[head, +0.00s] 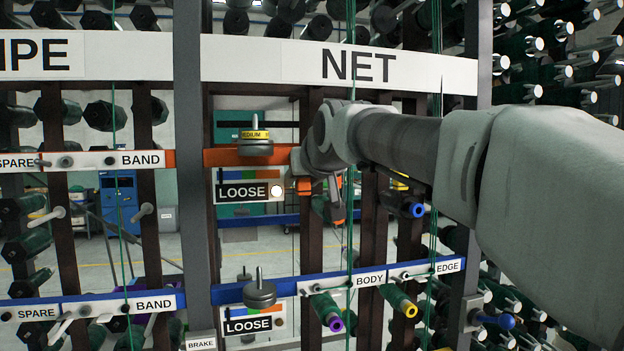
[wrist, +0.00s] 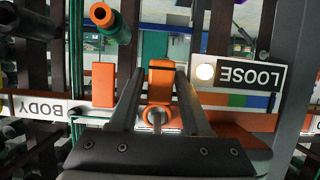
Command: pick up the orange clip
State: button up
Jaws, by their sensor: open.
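An orange clip (wrist: 160,76) with a round metal ring or pin end stands out from the orange rail in the wrist view. My gripper (wrist: 158,84) is open, with one dark finger on each side of the clip. Narrow gaps seem to show beside it; I cannot tell whether a finger touches. In the head view my gripper (head: 335,198) is in front of the upper rail, right of the LOOSE sign, and my wrist hides most of the clip's place. A second orange block (wrist: 103,85) sits on the rail to the left in the wrist view.
The upper LOOSE sign (head: 248,192) with a lit round lamp is beside the gripper. A MEDIUM weight-like knob (head: 256,138) stands on the orange rail. A blue-ended roll (head: 410,208) is close under my arm. Green cords (head: 350,245) hang in front of the rack.

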grip_shut()
jog(key=shift+r, duration=0.2)
dwell(0.3)
jog(key=shift+s+r, duration=0.15)
jog(key=s+d+r+b, duration=0.1)
jog(key=s+d, duration=0.4)
jog(key=s, duration=1.2)
jog(key=shift+b, duration=0.85)
jog(key=shift+s+d, duration=0.1)
